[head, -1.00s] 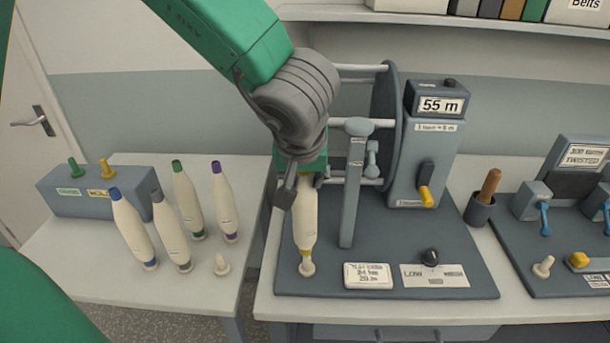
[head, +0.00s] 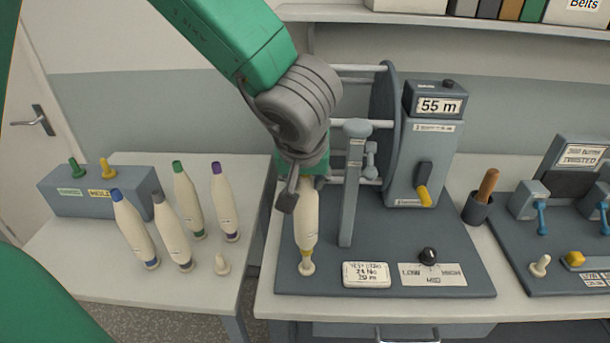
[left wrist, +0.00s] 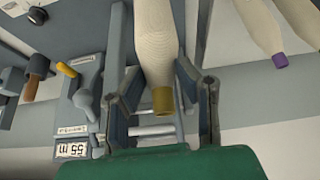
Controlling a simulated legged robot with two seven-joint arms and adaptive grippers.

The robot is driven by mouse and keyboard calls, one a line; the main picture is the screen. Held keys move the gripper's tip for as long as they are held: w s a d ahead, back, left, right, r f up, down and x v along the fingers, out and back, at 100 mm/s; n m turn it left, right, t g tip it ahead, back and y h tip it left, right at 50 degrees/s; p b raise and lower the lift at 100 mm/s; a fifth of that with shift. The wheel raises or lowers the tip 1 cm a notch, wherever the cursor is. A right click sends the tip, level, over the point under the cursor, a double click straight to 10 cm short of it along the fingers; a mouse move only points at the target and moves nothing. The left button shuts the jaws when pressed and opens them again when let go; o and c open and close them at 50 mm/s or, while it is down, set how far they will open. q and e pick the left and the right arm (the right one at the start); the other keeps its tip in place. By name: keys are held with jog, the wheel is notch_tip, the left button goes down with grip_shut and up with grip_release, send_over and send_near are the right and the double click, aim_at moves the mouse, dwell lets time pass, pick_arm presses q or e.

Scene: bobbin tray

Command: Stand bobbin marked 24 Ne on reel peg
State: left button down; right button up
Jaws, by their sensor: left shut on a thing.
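My left gripper (head: 307,188) is shut around the upper part of a cream bobbin (head: 306,222) with a yellow band at its foot. The bobbin is upright, directly over the pale reel peg (head: 306,268) at the left of the grey reel base. Its foot meets the peg's top in the picture; I cannot tell how far it is seated. In the left wrist view, the bobbin (left wrist: 152,45) shows its ochre top between the two fingers. No marking on it is readable. My right gripper is out of view.
Several bobbins (head: 133,229) with blue, grey, green and purple tops stand on the left table, beside an empty peg (head: 222,264). The reel's upright post (head: 352,185) is close right of the held bobbin. A card (head: 367,274) lies in front.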

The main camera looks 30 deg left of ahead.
aim_at(305, 199)
pick_arm(q)
jog(key=shift+f, duration=0.1)
dwell(0.6)
jog(key=shift+f+b, duration=1)
jog(key=shift+f, duration=1.7)
jog(key=c, duration=1.1)
grip_release()
jog(key=shift+r, duration=0.1)
jog(key=v, duration=1.1)
jog(key=shift+s+d+r, duration=0.15)
jog(key=shift+s+r, duration=0.05)
jog(key=shift+r, duration=0.05)
